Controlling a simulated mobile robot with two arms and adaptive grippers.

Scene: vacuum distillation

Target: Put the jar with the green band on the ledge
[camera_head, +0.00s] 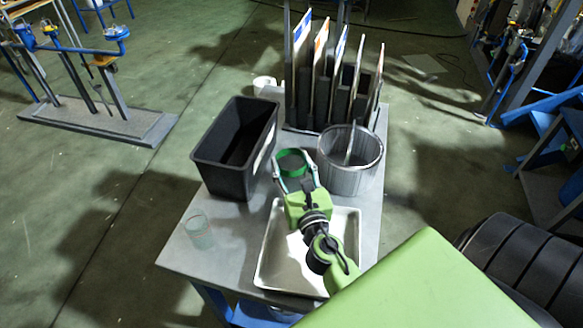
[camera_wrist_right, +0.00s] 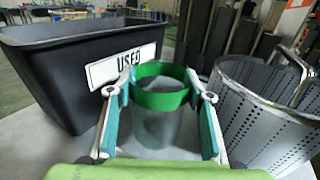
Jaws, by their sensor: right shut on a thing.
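The jar with the green band (camera_wrist_right: 160,95) is clear glass with a wide green band at its top. In the right wrist view it stands upright between the fingers of my right gripper (camera_wrist_right: 160,105), which is shut on it. In the head view the jar (camera_head: 291,162) and my right gripper (camera_head: 296,178) are over the table between the black bin and the perforated metal basket. I cannot tell whether the jar's base touches the table. I cannot pick out the ledge for certain. My left gripper is not in view.
A black bin (camera_head: 237,150) labelled USED stands left of the jar. The perforated basket (camera_head: 350,165) stands right, close to my gripper. A rack of upright boards (camera_head: 330,85) is behind. A white tray (camera_head: 275,255) lies in front, and a clear glass (camera_head: 199,232) stands at the left.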

